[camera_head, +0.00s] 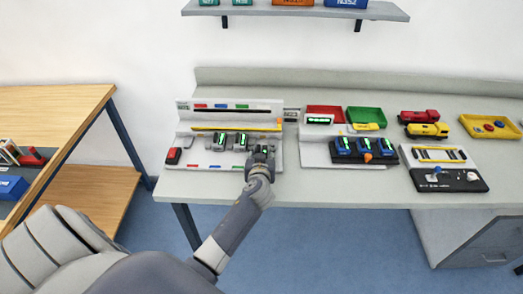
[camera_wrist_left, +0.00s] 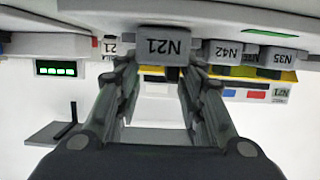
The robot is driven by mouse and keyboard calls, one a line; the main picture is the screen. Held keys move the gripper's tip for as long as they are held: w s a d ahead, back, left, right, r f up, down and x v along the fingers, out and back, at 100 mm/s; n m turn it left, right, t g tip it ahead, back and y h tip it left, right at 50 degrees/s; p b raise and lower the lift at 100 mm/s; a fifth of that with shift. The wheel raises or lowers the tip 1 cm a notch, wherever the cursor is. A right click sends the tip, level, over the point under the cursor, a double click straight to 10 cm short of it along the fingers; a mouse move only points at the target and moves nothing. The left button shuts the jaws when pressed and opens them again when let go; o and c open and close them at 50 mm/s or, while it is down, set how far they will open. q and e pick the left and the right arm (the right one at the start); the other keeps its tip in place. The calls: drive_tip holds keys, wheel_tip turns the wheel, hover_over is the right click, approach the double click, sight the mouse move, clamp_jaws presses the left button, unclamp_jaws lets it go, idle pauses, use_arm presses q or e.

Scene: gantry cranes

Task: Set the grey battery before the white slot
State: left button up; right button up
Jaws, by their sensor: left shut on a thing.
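My left gripper (camera_head: 262,158) is at the right part of the left white station (camera_head: 180,149) in the head view. In the wrist view, the left gripper (camera_wrist_left: 161,68) has its fingers on both sides of a grey battery marked N21 (camera_wrist_left: 162,47) and is shut on it. Two more grey batteries, N42 (camera_wrist_left: 222,50) and N35 (camera_wrist_left: 278,58), stand beside it. I cannot pick out the white slot. My right gripper is not in view.
A yellow bar (camera_head: 212,129) runs behind the batteries, with coloured marks behind and in front. A red-and-black piece (camera_head: 173,156) is at the station's left. To the right are a second station with blue units (camera_head: 372,151), red (camera_head: 324,111) and green (camera_head: 366,116) trays, and toy vehicles (camera_head: 427,130).

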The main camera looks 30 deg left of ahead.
use_arm(q)
drive_tip(key=shift+f, duration=0.15)
drive_tip(key=o, duration=1)
drive_tip(key=shift+c, duration=0.2)
drive_tip(key=shift+o, duration=1.1)
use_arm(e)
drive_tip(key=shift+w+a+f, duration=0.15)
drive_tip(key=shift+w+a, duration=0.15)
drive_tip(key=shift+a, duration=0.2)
use_arm(q)
drive_tip(key=shift+d+r, duration=0.1)
drive_tip(key=shift+r, duration=0.15)
drive_tip(key=b+v, duration=0.2)
drive_tip(key=v, duration=0.9)
drive_tip(key=shift+f, duration=0.1)
drive_tip(key=shift+s+d+r, duration=0.25)
drive_tip(key=shift+s+r, duration=0.05)
drive_tip(key=shift+s, duration=0.1)
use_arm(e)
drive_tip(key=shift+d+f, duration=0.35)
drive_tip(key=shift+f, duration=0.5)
use_arm(q)
drive_tip(key=shift+s+f, duration=0.1)
